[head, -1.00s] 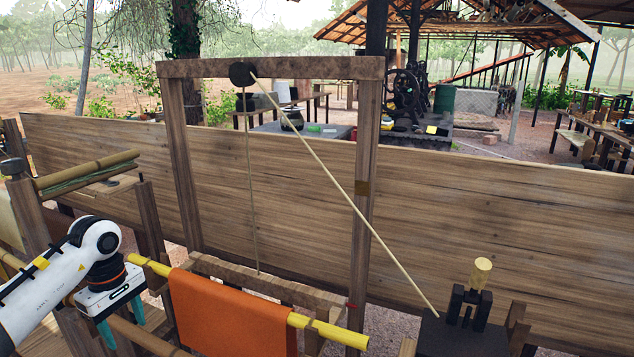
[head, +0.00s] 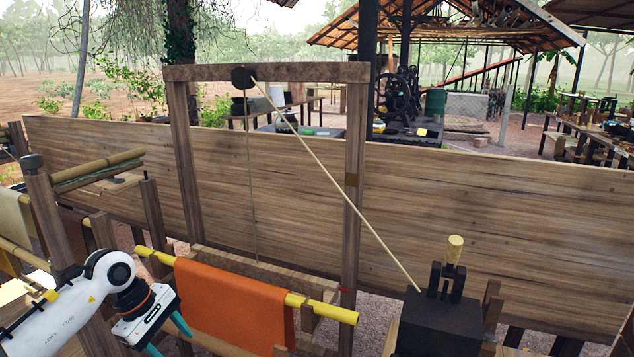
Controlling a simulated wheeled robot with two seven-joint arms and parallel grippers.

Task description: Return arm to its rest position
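My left arm comes in from the lower left, white with dark joints. My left gripper (head: 167,338) has two teal fingers spread apart with nothing visible between them; the tip of the nearer finger is cut off by the bottom edge. It is just left of an orange sheet (head: 235,305) hanging over a yellow pole (head: 330,309), and lower in the picture than the pole's left end. I cannot tell if it touches anything. My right arm and gripper are not in view.
A wooden frame (head: 355,200) with a pulley (head: 243,78) and rope stands ahead. A black box (head: 437,328) with an upright handle (head: 454,248) is at lower right. Wooden posts (head: 52,215) and rails crowd the left. A long plank wall (head: 480,220) closes the back.

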